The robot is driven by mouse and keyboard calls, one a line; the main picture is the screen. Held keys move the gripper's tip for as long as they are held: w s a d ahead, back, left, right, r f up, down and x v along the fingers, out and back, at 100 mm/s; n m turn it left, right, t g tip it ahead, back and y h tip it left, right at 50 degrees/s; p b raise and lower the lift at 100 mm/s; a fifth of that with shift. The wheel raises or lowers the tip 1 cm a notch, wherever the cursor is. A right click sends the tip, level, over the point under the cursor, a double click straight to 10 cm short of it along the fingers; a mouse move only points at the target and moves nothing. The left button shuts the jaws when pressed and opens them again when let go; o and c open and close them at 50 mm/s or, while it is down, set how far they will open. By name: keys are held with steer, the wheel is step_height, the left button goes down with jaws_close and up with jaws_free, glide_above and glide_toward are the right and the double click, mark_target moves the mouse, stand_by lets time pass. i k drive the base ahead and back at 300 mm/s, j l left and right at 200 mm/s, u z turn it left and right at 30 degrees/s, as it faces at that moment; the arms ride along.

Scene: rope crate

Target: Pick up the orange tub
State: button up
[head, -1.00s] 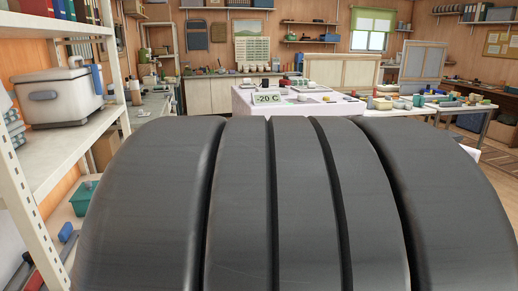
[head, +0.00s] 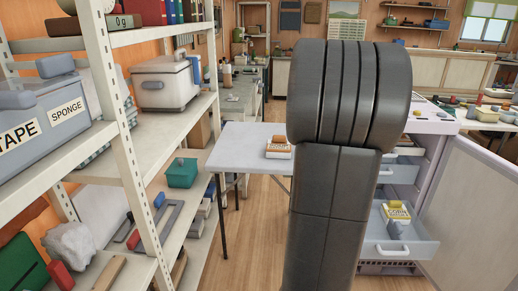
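A small orange and white item (head: 278,148), which may be the orange tub, sits on a small grey-topped table (head: 238,150) left of my arm. It is too small to tell its exact shape. A white and yellow pack marked CORN (head: 396,213) is in an open lower drawer (head: 402,243) of the white cabinet on the right. My dark arm stands upright right of centre and hides part of the cabinet and the table's right side. My gripper is not visible.
A metal shelf rack fills the left, with a grey-blue box labelled TAPE and SPONGE (head: 45,120), a white cooler (head: 165,82) and a green bin (head: 182,172). The open cabinet door (head: 470,205) juts out at right. Wooden floor (head: 262,235) is free around the small table.

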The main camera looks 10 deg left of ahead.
mark_target(277, 148)
steer(key=i+u, duration=0.45)
steer(key=i+l+u, duration=0.25)
steer(key=i+u, duration=0.25)
steer(key=i+l, duration=0.4)
steer(key=i, duration=0.15)
steer(key=i+l+u, duration=0.1)
steer(key=i+l, duration=0.3)
steer(key=i, duration=0.1)
